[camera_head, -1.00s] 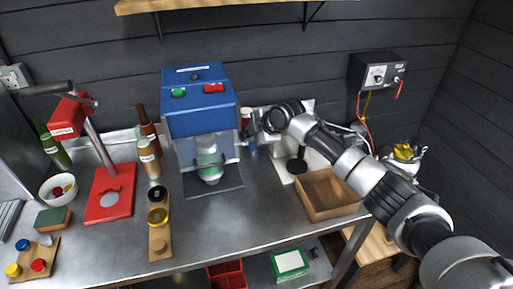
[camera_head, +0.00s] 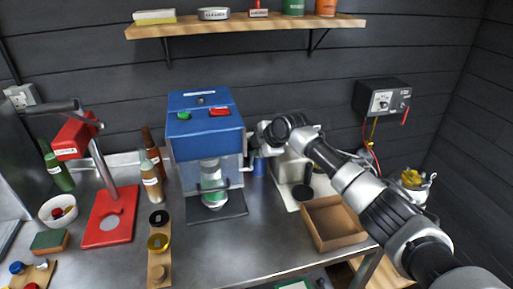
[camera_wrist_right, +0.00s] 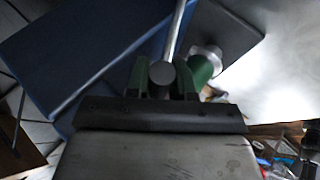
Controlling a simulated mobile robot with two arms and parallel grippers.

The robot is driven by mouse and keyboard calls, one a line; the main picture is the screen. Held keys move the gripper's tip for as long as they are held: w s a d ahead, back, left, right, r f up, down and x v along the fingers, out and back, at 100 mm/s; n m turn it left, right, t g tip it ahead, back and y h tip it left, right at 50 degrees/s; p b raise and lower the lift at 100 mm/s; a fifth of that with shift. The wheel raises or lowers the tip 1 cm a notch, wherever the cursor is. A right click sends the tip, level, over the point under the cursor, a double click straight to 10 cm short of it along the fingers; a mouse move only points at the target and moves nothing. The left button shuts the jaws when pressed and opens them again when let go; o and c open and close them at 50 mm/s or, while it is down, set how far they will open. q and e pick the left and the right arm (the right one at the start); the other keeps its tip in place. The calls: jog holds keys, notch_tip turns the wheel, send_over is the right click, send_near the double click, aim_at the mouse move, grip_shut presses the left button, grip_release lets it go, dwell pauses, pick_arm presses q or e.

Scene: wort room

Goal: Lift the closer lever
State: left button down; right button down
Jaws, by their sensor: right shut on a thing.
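The closer appears to be the blue machine (camera_head: 205,143) with green and red buttons on top, standing on the steel bench. My left gripper is not in view.
An open cardboard box (camera_head: 333,222) stands right of the machine, under my right arm. A shelf (camera_head: 245,25) hangs above. Bench in front of the machine is clear.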

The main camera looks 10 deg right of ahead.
jog(key=c, duration=1.3)
grip_release()
jog(key=shift+r, duration=0.15)
jog(key=o, duration=0.3)
jog(key=shift+w, duration=0.15)
jog(key=shift+o, duration=0.2)
jog(key=b+v, duration=0.2)
jog(key=v, duration=0.8)
jog(key=shift+r+b, duration=0.2)
jog(key=shift+b, duration=0.2)
jog(key=shift+s+d, duration=0.1)
jog(key=shift+s, duration=0.15)
